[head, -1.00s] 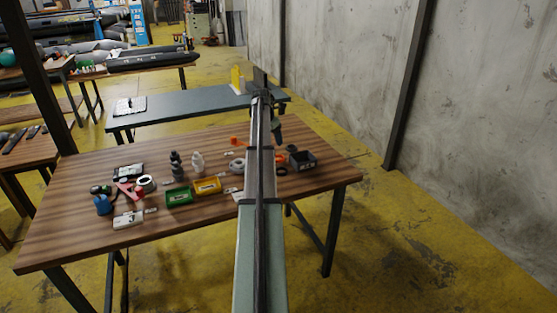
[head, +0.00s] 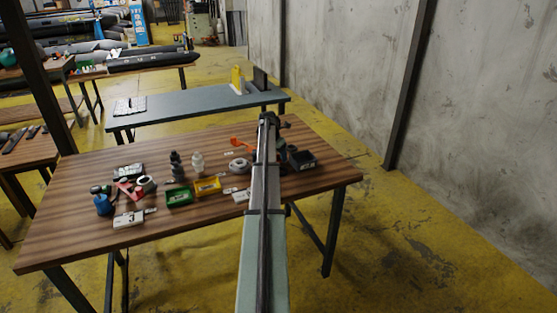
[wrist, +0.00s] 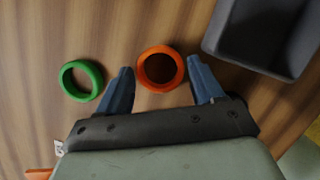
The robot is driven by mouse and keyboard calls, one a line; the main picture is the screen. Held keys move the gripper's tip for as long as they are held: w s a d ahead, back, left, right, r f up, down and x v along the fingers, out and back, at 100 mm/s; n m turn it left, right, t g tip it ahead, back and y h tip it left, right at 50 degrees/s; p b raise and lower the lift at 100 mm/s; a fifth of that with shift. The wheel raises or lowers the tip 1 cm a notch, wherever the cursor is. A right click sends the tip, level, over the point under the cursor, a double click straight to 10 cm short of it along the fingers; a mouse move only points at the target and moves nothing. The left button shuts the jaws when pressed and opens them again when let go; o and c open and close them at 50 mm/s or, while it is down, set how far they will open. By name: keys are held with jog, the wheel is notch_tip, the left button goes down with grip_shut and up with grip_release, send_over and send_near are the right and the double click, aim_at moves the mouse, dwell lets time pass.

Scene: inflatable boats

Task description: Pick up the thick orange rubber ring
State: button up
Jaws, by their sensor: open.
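The thick orange rubber ring (wrist: 160,68) lies flat on the wooden table, upper middle of the wrist view. My gripper (wrist: 160,66) is open, with one blue-grey finger on each side of the ring in that view. Gaps show between ring and fingers, and nothing is held. I cannot tell how far the fingertips are above the table. In the head view my arm hides the ring, and the gripper itself is not clearly visible.
A thinner green ring (wrist: 81,80) lies left of the left finger. A dark grey tray (wrist: 262,35) stands close beyond the right finger; it also shows in the head view (head: 302,159). A yellow box (head: 207,186), a green box (head: 178,197) and bottles stand left of my arm.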

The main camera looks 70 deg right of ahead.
jog(key=c, duration=0.8)
notch_tip(320, 180, up, 9)
jog(key=w+a+r+n, duration=0.1)
jog(key=w+a+r, duration=0.1)
jog(key=w+a, duration=0.35)
jog(key=w+a+r+n, duration=0.1)
jog(key=w+a+r, duration=0.15)
jog(key=w, duration=0.55)
jog(key=a+m, duration=0.1)
jog(key=a, duration=0.1)
jog(key=a+m, duration=0.2)
jog(key=s+a+m, duration=0.1)
jog(key=m, duration=0.1)
jog(key=shift+a+r+g, duration=0.3)
jog(key=shift+a+g, duration=0.1)
